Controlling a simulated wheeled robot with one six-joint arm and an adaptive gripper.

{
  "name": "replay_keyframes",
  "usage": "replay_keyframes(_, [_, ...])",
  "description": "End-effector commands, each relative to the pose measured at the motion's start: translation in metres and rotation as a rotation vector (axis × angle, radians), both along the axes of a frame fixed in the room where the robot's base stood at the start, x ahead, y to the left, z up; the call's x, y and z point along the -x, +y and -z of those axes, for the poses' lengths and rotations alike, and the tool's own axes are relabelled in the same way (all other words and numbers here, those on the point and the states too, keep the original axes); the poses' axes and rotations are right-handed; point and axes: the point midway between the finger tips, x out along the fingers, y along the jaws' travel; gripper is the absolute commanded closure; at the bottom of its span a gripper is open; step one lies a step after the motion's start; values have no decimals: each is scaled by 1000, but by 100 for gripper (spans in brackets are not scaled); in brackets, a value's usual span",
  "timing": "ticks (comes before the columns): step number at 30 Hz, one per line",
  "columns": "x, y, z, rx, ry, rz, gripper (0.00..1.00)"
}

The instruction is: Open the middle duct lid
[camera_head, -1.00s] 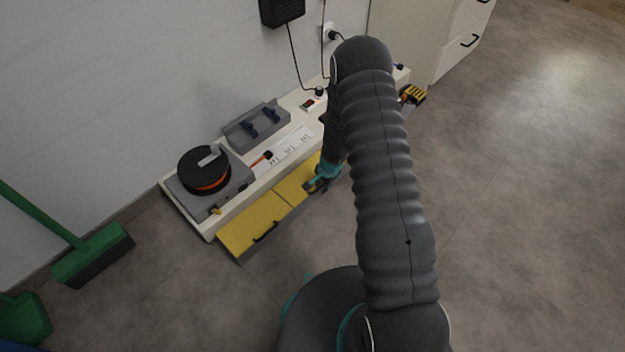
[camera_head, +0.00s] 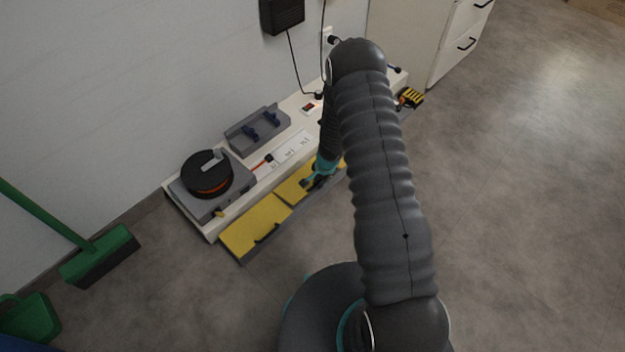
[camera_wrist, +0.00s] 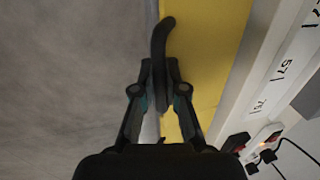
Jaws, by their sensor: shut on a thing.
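The duct runs low along the wall with yellow lids on its front. The middle lid (camera_head: 290,192) lies right of the left lid (camera_head: 252,228), and its edge looks slightly stepped from that lid. My gripper (camera_head: 312,182) is at the middle lid's front edge. In the wrist view the yellow lid (camera_wrist: 208,40) fills the centre right, with its dark curved handle (camera_wrist: 160,38) along its edge. My gripper (camera_wrist: 160,90) is shut on the handle, one finger on each side. My arm hides the right part of the duct in the head view.
A cable reel (camera_head: 207,174) and a grey holder (camera_head: 257,130) stand on the white top of the duct unit (camera_head: 190,210). A green broom (camera_head: 98,255) stands at left. A yellow-black object (camera_head: 410,97) is at the right end. The floor in front is clear.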

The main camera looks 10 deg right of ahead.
Motion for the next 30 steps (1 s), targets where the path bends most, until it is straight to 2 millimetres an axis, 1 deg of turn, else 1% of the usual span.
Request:
replay_keyframes(1, [-4,2,-6,0,-5,-2,100])
replay_keyframes(18, [-10,3,-27,0,-2,4,100])
replay_keyframes(30, [-10,4,-28,1,-1,5,100])
